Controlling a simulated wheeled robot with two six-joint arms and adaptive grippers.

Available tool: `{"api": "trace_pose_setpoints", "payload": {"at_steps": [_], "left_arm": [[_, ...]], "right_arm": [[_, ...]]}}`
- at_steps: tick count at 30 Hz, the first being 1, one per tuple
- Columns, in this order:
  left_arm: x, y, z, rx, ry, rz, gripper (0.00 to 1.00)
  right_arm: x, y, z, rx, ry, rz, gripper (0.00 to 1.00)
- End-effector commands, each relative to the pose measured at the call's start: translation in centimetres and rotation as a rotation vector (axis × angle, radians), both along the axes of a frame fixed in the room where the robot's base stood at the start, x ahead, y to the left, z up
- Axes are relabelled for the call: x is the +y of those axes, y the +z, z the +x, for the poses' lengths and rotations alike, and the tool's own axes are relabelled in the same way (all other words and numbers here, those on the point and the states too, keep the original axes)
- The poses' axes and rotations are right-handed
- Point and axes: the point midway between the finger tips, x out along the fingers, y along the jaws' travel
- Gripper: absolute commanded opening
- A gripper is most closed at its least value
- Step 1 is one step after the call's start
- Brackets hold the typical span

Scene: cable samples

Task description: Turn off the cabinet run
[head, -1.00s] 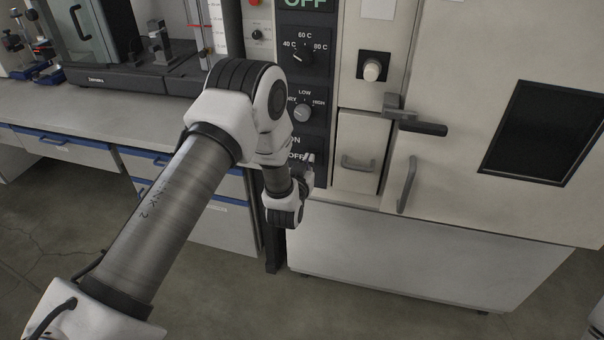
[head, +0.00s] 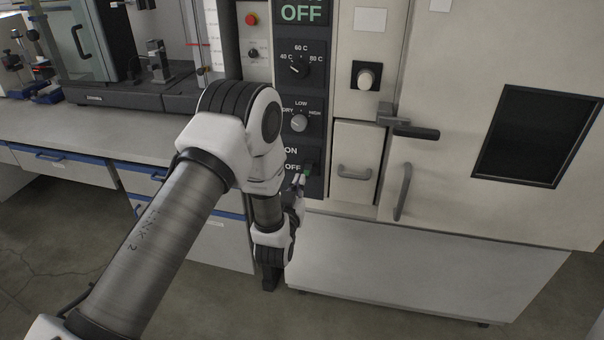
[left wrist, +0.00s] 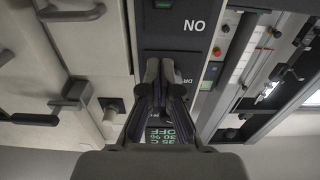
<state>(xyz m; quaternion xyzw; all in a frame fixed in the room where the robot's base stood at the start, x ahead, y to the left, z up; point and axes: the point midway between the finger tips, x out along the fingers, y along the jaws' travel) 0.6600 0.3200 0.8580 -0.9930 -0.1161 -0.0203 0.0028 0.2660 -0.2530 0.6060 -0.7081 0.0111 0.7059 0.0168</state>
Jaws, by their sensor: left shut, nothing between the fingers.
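The cabinet's dark control panel (head: 303,125) shows a display (head: 302,13) with green letters reading OFF. It also shows at the bottom of the left wrist view (left wrist: 170,136), upside down. The ON/OFF switch (head: 308,169) shows some green beside the OFF label, partly behind my gripper. My left gripper (head: 299,180) is just in front of and below the switch, mostly hidden by my own arm. In the left wrist view its fingers (left wrist: 161,68) are together and empty before the panel. I cannot tell whether they touch it. My right gripper is not in view.
A temperature knob (head: 299,66) and a humidity knob (head: 299,123) sit above the switch. A small drawer (head: 357,153) and a door lever (head: 415,132) lie to the right. A workbench (head: 80,135) extends left. The floor in front is clear.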

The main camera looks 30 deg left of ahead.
Motion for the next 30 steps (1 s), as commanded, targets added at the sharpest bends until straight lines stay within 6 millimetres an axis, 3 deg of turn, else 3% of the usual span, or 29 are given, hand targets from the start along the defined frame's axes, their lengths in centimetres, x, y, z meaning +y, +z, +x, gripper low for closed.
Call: {"api": "trace_pose_setpoints", "payload": {"at_steps": [3,8,25,28,30], "left_arm": [[-0.6,-0.6,-2.3,0.003,-0.002,-0.001,0.0],[-1.0,-0.7,-4.0,0.001,0.0,0.0,0.0],[-1.0,-0.8,-4.4,0.009,-0.001,0.0,0.0],[-1.3,-2.5,-6.1,0.086,-0.006,0.0,0.0],[-1.8,-5.5,-8.8,0.221,-0.026,-0.013,0.0]], "right_arm": [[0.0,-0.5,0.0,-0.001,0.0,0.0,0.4],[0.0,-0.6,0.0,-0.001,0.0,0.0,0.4],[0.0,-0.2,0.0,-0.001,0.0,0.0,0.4],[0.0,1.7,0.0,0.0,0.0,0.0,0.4],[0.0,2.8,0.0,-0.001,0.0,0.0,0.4]]}}
